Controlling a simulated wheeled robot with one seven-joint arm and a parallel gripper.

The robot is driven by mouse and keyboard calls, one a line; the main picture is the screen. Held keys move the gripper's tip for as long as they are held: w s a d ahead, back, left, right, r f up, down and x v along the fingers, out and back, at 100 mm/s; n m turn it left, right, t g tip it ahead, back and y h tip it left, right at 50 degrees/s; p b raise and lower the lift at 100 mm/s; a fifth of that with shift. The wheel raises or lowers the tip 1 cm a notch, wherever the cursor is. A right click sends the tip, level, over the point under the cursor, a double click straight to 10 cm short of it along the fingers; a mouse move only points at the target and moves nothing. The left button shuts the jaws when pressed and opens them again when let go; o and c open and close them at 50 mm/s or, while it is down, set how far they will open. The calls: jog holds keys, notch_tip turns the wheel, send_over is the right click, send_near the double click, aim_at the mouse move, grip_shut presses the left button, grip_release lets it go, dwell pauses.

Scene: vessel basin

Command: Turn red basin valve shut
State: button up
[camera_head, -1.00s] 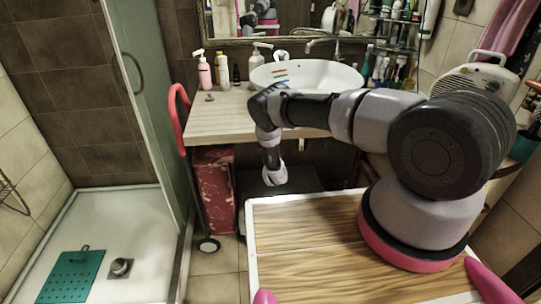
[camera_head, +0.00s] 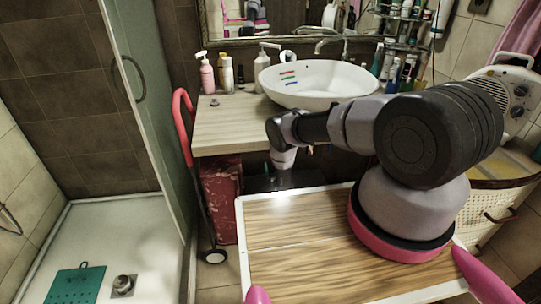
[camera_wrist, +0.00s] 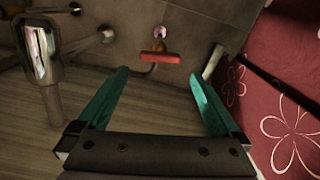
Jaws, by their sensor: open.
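The red valve handle (camera_wrist: 160,57) shows in the wrist view at the top middle, on a short metal fitting at the tiled wall, above the floor. Its bar lies roughly crosswise in that picture. My gripper (camera_wrist: 160,85) is open, its two teal fingers spread to the left and right below the valve, with nothing between them. The valve appears ahead of the fingertips and apart from them. In the head view the white basin (camera_head: 320,82) stands on the wooden counter (camera_head: 236,122). My arm hides part of the counter, and the valve and fingers are out of sight there.
A chrome drain pipe (camera_wrist: 40,55) stands left of my gripper, with wall fittings beside it. A red flowered fabric (camera_wrist: 285,110) and a dark bar (camera_wrist: 265,78) are close on the right. Bottles (camera_head: 227,73) stand on the counter. A glass shower door (camera_head: 150,100) is to the left.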

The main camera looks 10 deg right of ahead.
jog(key=w, duration=0.8)
jog(key=c, duration=1.1)
jog(key=shift+o, duration=0.2)
jog(key=shift+m, duration=1.1)
jog(key=o, duration=1.1)
jog(key=shift+c, duration=0.2)
jog(key=shift+s, duration=0.1)
